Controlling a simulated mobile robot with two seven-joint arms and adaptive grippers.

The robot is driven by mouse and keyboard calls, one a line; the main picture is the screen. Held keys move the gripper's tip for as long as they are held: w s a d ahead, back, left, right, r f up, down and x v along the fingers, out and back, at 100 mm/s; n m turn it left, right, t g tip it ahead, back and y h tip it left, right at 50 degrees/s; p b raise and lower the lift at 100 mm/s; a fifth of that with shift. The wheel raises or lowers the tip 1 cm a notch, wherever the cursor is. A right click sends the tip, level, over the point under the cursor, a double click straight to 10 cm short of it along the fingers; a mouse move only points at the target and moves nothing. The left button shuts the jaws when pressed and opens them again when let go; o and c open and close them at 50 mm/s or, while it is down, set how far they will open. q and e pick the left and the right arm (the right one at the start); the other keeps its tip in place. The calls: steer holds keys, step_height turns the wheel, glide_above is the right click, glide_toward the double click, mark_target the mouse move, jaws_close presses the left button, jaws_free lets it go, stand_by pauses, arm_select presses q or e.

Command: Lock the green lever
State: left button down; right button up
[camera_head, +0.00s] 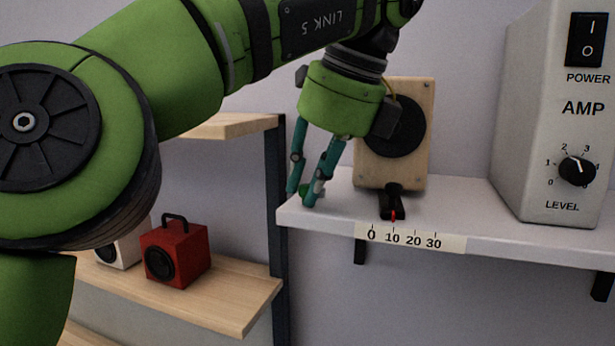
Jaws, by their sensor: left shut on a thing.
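A small green piece, which looks like the green lever (305,189), shows low between and behind the fingertips of my left gripper (301,197). It is mostly hidden, so its position cannot be told. My left gripper points down at the left end of the white shelf, its teal fingers shut on the green lever. A wooden speaker (366,170) with a black cone stands just right of the gripper. A black foot with a red pointer (394,215) lies in front of it, near the 10 mark of the scale (417,240). My right gripper is not in view.
The white shelf (465,222) is clear between the speaker and the grey amp (520,150), which has a power switch and a level knob. A red speaker (180,252) and a white one (118,252) stand on a lower wooden shelf (238,290) at left.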

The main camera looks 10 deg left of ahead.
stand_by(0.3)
arm_select(q)
steer(key=c, duration=1.2)
jaws_free()
steer(key=shift+w, duration=0.2)
steer(key=shift+s, duration=0.1)
steer(key=shift+a+m, duration=0.1)
steer(key=shift+m, duration=0.2)
